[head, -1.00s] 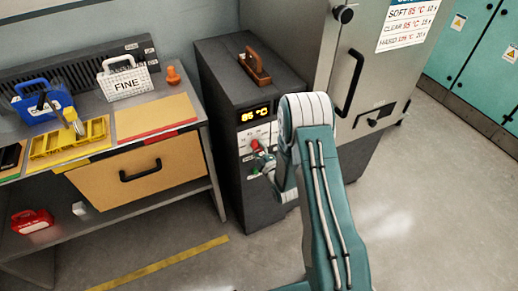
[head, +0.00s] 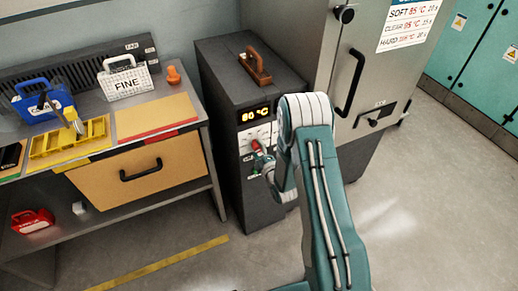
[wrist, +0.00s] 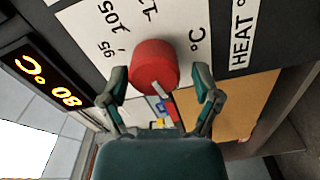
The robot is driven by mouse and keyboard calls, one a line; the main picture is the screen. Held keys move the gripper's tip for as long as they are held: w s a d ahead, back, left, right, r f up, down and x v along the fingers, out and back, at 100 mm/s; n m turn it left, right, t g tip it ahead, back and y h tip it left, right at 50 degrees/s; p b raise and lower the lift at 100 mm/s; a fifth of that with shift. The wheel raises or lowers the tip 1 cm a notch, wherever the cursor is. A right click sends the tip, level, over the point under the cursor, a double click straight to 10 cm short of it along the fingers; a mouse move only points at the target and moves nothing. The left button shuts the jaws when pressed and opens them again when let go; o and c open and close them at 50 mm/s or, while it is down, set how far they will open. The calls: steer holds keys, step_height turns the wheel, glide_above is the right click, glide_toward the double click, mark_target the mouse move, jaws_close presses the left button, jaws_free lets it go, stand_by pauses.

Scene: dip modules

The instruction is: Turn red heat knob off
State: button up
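The red heat knob (wrist: 155,65) is on a white dial plate marked 95, 105 and °C, beside a HEAT label (wrist: 240,35). In the wrist view my gripper (wrist: 160,78) has one finger on each side of the knob, with a visible gap at the right finger. I cannot tell whether the left finger touches it. A pale pointer mark shows at the knob's lower edge. In the head view the knob (head: 257,146) is on the front of the dark heater box (head: 225,140), partly hidden by my gripper. The lit display (head: 255,116) reads 80 °C.
At left is a bench with a tan drawer (head: 135,178), yellow tray (head: 70,145) and white FINE basket (head: 125,80). Open floor lies in front.

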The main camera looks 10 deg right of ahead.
steer(key=shift+r, duration=0.1)
steer(key=shift+s+d, duration=0.1)
steer(key=v, duration=1.1)
steer(key=shift+s, duration=0.35)
